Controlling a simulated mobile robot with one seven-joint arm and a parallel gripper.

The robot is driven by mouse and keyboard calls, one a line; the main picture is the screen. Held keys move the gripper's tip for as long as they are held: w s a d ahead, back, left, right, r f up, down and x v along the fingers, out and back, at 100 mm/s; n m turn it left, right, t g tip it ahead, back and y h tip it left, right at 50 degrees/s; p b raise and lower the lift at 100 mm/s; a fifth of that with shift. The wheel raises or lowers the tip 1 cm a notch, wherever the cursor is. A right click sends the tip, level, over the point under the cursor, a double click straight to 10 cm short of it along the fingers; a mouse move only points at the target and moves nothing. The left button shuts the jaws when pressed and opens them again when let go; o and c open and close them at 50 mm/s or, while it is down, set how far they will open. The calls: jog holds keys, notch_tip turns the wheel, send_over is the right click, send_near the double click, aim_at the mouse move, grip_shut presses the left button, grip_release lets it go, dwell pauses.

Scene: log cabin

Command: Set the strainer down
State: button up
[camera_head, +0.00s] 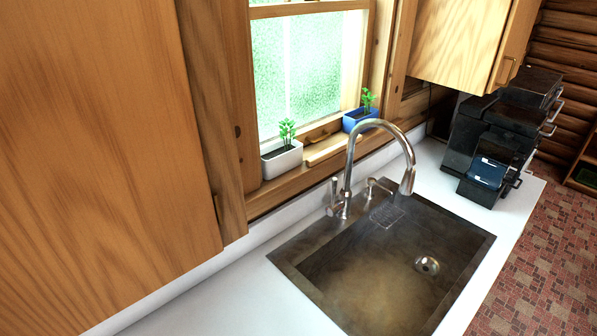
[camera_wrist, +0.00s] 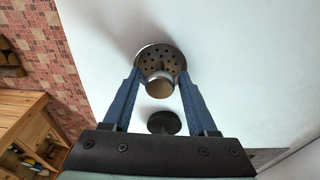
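The strainer (camera_wrist: 160,64) shows in the wrist view as a round metal disc with small holes and a rounded knob at its centre. I cannot tell how far the strainer is from that surface. In the head view neither my gripper nor the held strainer shows.
A dark metal sink (camera_head: 350,270) with a round drain (camera_head: 427,265) and a tall faucet (camera_head: 352,165) is set in the white counter (camera_head: 220,305). Dark appliances (camera_head: 500,130) stand at the far right. The near-left counter is bare. A small dark disc (camera_wrist: 164,122) shows between my fingers.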

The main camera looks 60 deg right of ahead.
jog(key=shift+o, duration=0.3)
jog(key=shift+r, duration=0.1)
jog(key=shift+r, duration=0.2)
notch_tip(320, 180, up, 12)
jog(key=a, duration=0.1)
jog(key=shift+w+a+f+b, duration=0.15)
jog(key=shift+a+b, duration=0.05)
jog(key=shift+b, duration=0.15)
dwell(0.3)
